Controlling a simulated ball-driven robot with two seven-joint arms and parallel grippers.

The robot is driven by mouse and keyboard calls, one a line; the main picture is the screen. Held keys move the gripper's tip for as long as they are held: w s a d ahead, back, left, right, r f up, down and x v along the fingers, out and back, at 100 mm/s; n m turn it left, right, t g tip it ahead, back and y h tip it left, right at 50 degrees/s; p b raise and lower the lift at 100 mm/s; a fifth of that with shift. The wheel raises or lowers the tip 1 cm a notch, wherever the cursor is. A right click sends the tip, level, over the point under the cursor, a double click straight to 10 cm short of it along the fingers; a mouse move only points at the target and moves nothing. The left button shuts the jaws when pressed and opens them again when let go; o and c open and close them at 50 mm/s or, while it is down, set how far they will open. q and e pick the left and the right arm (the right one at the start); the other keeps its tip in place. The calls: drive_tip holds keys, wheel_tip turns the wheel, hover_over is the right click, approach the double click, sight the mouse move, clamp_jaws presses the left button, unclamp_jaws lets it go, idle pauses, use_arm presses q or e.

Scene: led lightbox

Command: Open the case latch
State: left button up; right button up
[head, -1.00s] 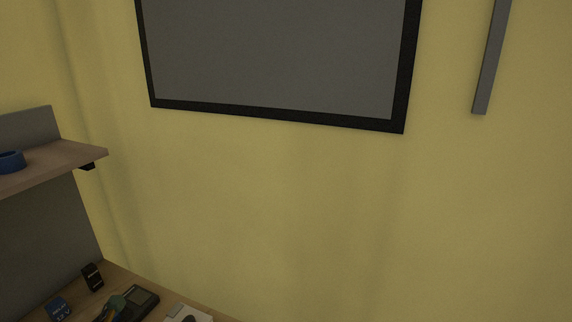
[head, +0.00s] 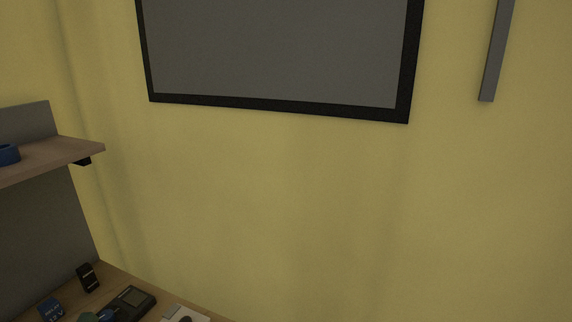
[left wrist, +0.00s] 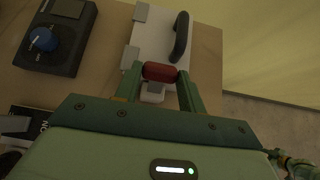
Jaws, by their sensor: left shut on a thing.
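The white case (left wrist: 160,40) lies on the workbench, with a black handle (left wrist: 181,38) at its right and grey plates on its left edge. My left gripper (left wrist: 160,74) is at the case's near end in the left wrist view. Its two green fingers are shut on a red piece (left wrist: 160,71), which looks like part of the case latch. A small pale grey part (left wrist: 152,92) shows just below the red piece, between the fingers. In the head view only the top of the case (head: 184,314) shows at the bottom edge. My right gripper is in neither view.
A black device with a blue dial (left wrist: 43,39) lies left of the case; it also shows in the head view (head: 130,300). A black item (head: 88,277) and a blue relay box (head: 51,309) stand nearby. A shelf (head: 60,158) hangs at left. The bench ends right of the case.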

use_arm(q)
drive_tip(key=shift+s+a+f+t+b, duration=0.15)
drive_tip(key=shift+s+f+t+b, duration=0.2)
drive_tip(key=shift+t+b, duration=0.4)
drive_tip(key=shift+s+a+r+t+h+b, duration=0.1)
drive_tip(key=shift+s+t+h+b, duration=0.15)
drive_tip(key=shift+h+b, duration=0.2)
drive_tip(key=shift+r, duration=0.15)
